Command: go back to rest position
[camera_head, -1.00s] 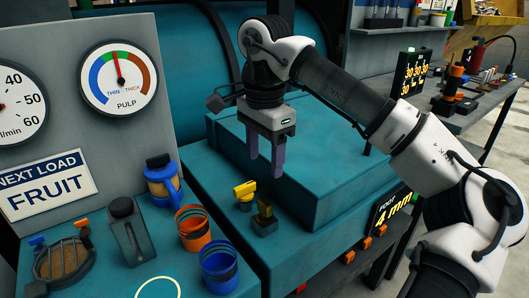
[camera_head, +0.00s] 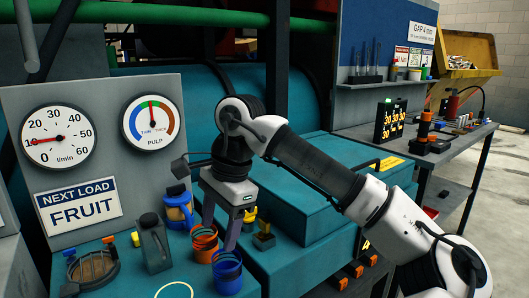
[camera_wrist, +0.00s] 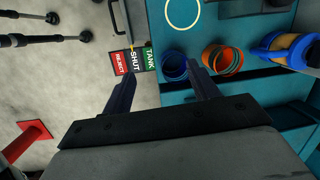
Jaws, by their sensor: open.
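My gripper (camera_head: 219,238) is open and empty, its two dark fingers pointing down. In the head view it overlaps the orange cup (camera_head: 203,247) and the blue cup (camera_head: 228,282) on the teal bench; I cannot tell how high it is above them. In the wrist view the fingers (camera_wrist: 161,72) are spread with nothing between them.
A blue and yellow jug (camera_head: 178,210), a dark grey container (camera_head: 154,245) and a round strainer (camera_head: 92,270) stand on the bench. A yellow valve (camera_head: 249,217) is right of the gripper. A red, black and green label strip (camera_wrist: 132,62) lies at the bench edge. Grey floor is beyond.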

